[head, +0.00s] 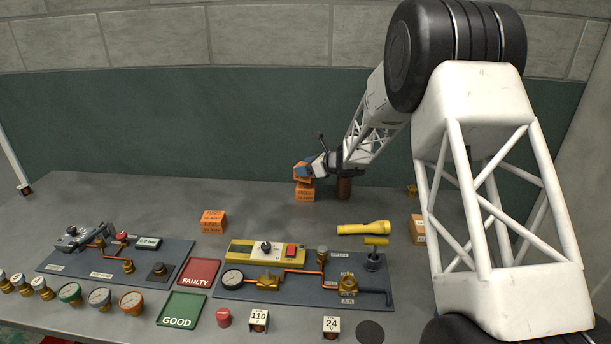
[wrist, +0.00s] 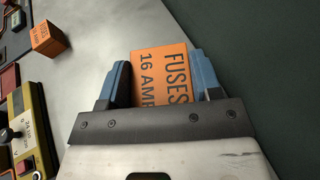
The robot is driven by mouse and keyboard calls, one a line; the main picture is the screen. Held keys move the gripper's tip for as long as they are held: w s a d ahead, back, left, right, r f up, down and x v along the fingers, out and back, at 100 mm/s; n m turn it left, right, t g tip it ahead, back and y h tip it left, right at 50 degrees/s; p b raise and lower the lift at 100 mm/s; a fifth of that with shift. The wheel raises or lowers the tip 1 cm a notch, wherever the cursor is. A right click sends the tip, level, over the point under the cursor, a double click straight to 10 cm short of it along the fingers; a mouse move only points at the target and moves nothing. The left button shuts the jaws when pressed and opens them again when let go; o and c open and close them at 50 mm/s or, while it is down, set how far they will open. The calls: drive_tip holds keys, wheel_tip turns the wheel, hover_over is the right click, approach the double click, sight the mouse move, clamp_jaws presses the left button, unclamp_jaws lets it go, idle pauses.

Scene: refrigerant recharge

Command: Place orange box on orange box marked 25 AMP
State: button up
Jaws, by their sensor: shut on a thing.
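My gripper (head: 308,170) is shut on an orange box, whose top in the wrist view (wrist: 160,72) reads FUSES 16 AMP between the two blue fingers. The held box (head: 300,169) is at the back of the table, directly above another orange box (head: 305,192) that stands on the tabletop. I cannot tell whether the two touch. The lower box's label is too small to read surely, and the held box hides it in the wrist view. A third orange box (head: 213,222) stands apart, nearer the front left; it also shows in the wrist view (wrist: 46,38).
A yellow flashlight (head: 364,228) lies in front, by the right panel (head: 377,282). A red FAULTY tray (head: 199,272) and green GOOD tray (head: 182,309) lie near the front. The table left of the boxes is clear.

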drive_tip(key=shift+f, duration=1.5)
drive_tip(key=shift+f, duration=0.15)
drive_tip(key=o, duration=1)
drive_tip(key=shift+c, duration=0.2)
drive_tip(key=shift+d+r, duration=0.1)
drive_tip(key=shift+r, duration=0.1)
drive_tip(key=v, duration=1.2)
